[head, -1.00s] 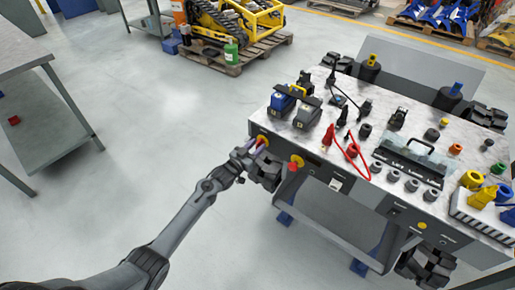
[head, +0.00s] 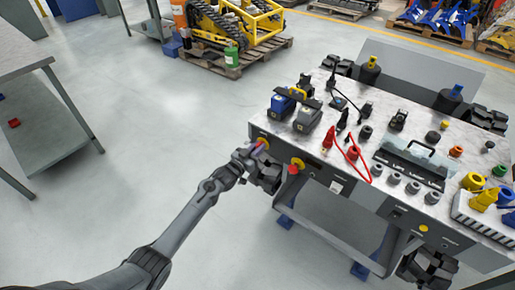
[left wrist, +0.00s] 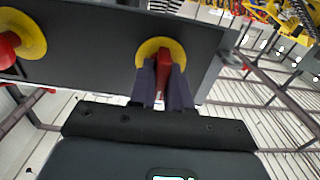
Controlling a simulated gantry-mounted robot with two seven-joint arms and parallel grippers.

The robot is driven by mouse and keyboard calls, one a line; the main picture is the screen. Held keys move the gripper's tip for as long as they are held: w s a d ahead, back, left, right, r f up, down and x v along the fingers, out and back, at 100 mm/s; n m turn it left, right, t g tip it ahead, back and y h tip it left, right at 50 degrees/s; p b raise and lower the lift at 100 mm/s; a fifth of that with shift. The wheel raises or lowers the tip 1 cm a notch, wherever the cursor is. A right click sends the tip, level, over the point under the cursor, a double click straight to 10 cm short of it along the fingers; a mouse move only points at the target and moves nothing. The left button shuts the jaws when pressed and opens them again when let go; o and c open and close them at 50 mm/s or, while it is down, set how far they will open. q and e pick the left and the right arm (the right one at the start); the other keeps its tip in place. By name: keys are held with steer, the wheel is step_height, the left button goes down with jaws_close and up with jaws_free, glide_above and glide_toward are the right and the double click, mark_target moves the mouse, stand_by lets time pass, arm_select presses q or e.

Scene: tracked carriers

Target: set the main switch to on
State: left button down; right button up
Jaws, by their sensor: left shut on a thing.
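The main switch is a red handle (left wrist: 163,70) on a yellow round plate (left wrist: 151,48), set in the dark front panel of the bench. In the left wrist view my left gripper (left wrist: 164,90) is shut on the red handle, with a finger on each side of it. In the head view my left gripper (head: 262,149) is at the left end of the panel, and the yellow plate (head: 263,142) shows only partly behind it. My right gripper (head: 428,268) is low at the bench's right front; its fingers are not clear.
A red knob on a second yellow plate (head: 298,162) sits just right of my left gripper. The bench top (head: 375,115) holds battery packs (head: 283,104), a red cable (head: 349,148) and several sockets. The floor (head: 140,130) left of the bench is clear.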

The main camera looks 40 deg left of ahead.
arm_select(q)
steer(key=m+p, duration=0.1)
steer(key=m, duration=0.7)
steer(key=shift+d+m, duration=0.1)
steer(key=shift+m, duration=0.2)
steer(key=m+p, duration=0.1)
steer(key=m, duration=0.5)
steer(key=shift+f, duration=0.2)
steer(key=shift+d+m, duration=0.1)
steer(key=shift+m, duration=1.6)
steer(key=c, duration=1.2)
jaws_free()
